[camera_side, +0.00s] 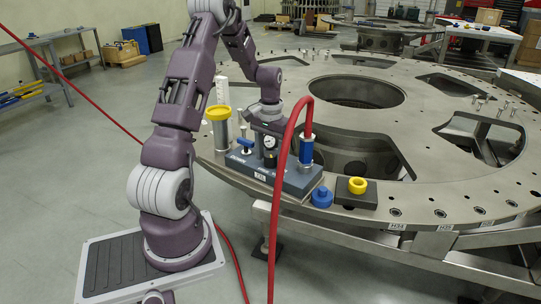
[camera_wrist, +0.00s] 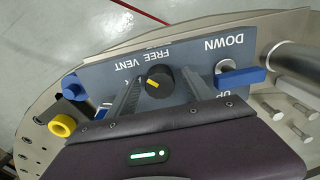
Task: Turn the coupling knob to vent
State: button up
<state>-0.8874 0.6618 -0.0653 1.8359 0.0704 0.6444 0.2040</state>
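The coupling knob (camera_wrist: 165,75) is round and dark with a yellow pointer bar, on a grey-blue panel (camera_wrist: 100,72) in the wrist view. The bar slants from upper left to lower right. The FREE and VENT labels sit upside down just above it, VENT on the left. My gripper (camera_wrist: 157,84) has its two fingers apart, one on each side of the knob; I cannot tell whether they touch it. In the side view my gripper (camera_side: 268,122) is low over the panel block (camera_side: 300,182), and the knob is not clearly seen.
A blue lever (camera_wrist: 240,77) stands right of the knob by DOWN and UP labels. A red hose (camera_side: 285,165) on a blue coupling (camera_side: 306,152) rises close beside my gripper. A yellow-topped cylinder (camera_side: 219,113), blue cap (camera_side: 321,197) and yellow ring (camera_side: 358,185) stand nearby on the turret plate (camera_side: 410,200).

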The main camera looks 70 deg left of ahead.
aim_at(271, 154)
notch_tip(271, 154, up, 7)
jog(key=shift+r, duration=0.1)
dwell(0.4)
jog(key=s+d+r+m+t+y, duration=0.1)
jog(key=d+r+m, duration=0.1)
jog(key=d+r, duration=0.55)
jog(key=s+d+r+m+t, duration=0.1)
jog(key=d+r, duration=0.4)
jog(key=d, duration=0.6)
jog(key=s+d+m+t+h, duration=0.1)
jog(key=s+d+m+t, duration=0.2)
jog(key=s+d, duration=0.9)
jog(key=shift+s+d+r+m+t, duration=0.3)
jog(key=shift+s+r, duration=0.1)
jog(key=shift+s, duration=0.1)
